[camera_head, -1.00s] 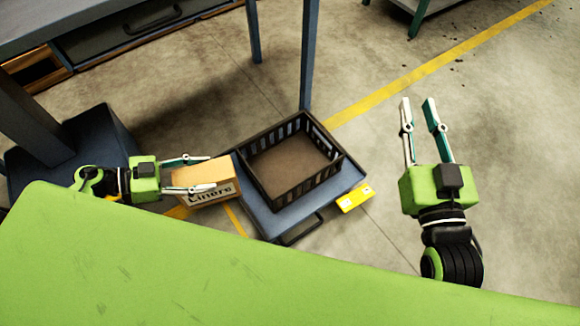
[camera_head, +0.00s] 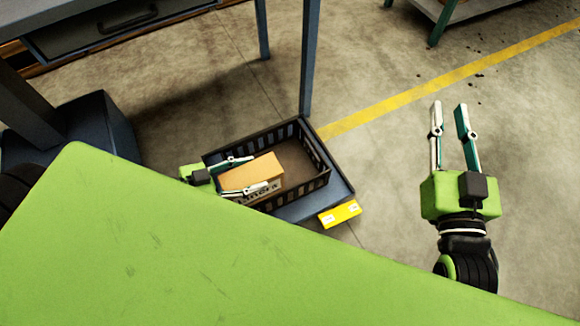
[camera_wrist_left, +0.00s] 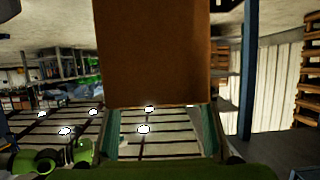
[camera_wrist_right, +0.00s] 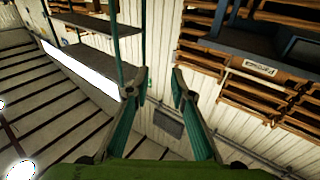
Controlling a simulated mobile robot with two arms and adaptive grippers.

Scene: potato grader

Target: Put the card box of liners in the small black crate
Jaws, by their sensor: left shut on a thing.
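The card box of liners (camera_head: 254,174) is a tan carton with dark lettering on its side. My left gripper (camera_head: 250,174) is shut on it, one finger on each side. In the head view the box overlaps the left part of the small black crate (camera_head: 318,184); I cannot tell how far it is above the crate floor. The bare brown floor of the crate shows to the right of the box. In the left wrist view the box (camera_wrist_left: 153,55) fills the top middle. My right gripper (camera_head: 449,106) is open and empty, well right of the crate.
The crate stands on a blue platform (camera_head: 338,188) with a yellow label (camera_head: 340,213) at its edge. A blue table leg (camera_head: 309,60) rises just behind the crate. A blue block (camera_head: 115,125) stands to the left. Open concrete floor lies to the right.

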